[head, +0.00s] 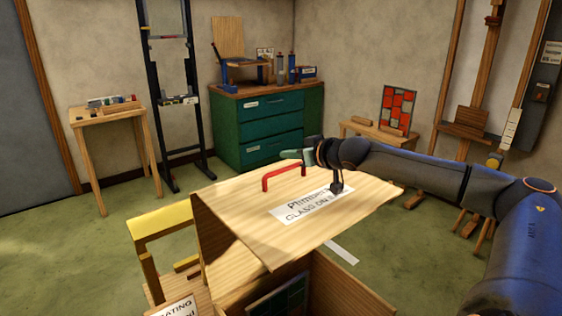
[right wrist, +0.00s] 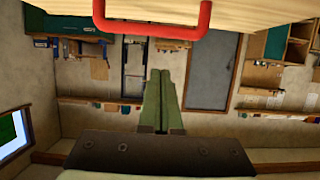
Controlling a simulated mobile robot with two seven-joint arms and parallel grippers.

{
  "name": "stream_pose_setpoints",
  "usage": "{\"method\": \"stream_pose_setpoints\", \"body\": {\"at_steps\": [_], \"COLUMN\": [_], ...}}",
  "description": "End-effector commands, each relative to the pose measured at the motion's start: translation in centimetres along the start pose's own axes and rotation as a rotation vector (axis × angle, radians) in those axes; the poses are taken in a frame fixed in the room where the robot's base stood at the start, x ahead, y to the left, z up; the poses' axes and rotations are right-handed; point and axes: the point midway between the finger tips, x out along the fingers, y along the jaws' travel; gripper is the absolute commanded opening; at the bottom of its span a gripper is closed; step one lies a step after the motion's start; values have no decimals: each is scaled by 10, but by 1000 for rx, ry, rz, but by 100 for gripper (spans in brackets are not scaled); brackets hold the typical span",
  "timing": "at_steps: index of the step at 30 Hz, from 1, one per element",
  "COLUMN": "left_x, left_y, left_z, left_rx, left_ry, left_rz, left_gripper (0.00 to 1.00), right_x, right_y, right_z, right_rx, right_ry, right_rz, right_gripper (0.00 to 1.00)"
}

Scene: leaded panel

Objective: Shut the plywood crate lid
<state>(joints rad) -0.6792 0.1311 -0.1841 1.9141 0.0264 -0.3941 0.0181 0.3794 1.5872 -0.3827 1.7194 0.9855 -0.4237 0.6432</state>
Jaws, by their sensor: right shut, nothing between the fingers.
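The plywood crate lid (head: 240,205) stands raised and tilted above the crate (head: 345,292) in the head view, with a gap beneath it. A red handle (head: 283,177) and a white paper label (head: 308,204) are on the lid. My right gripper (head: 287,154) is just beyond the lid's far edge, near the handle. In the right wrist view its green fingers (right wrist: 161,100) are together and empty; the red handle (right wrist: 150,28) and pale lid (right wrist: 230,12) are at the top, apart from the fingertips. My left gripper is not in view.
Inside the crate is a dark green framed panel (head: 280,298). A yellow-topped wooden stand (head: 160,219) is close at the left. A green drawer cabinet (head: 265,125), a small table (head: 104,112) and a low bench (head: 375,132) stand farther back. Green floor lies between.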

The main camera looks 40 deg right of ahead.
Motion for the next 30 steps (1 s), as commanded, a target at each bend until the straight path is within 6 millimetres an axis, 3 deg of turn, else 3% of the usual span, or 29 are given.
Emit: {"method": "stream_pose_setpoints", "body": {"at_steps": [21,30], "left_x": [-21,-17], "left_y": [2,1], "left_z": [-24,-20], "left_rx": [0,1], "left_ry": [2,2], "left_rz": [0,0], "left_gripper": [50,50], "right_x": [76,58], "right_y": [-1,1], "right_z": [-2,24], "right_rx": [3,-4], "right_ry": [2,-3], "right_rz": [-2,2], "right_gripper": [0,0]}}
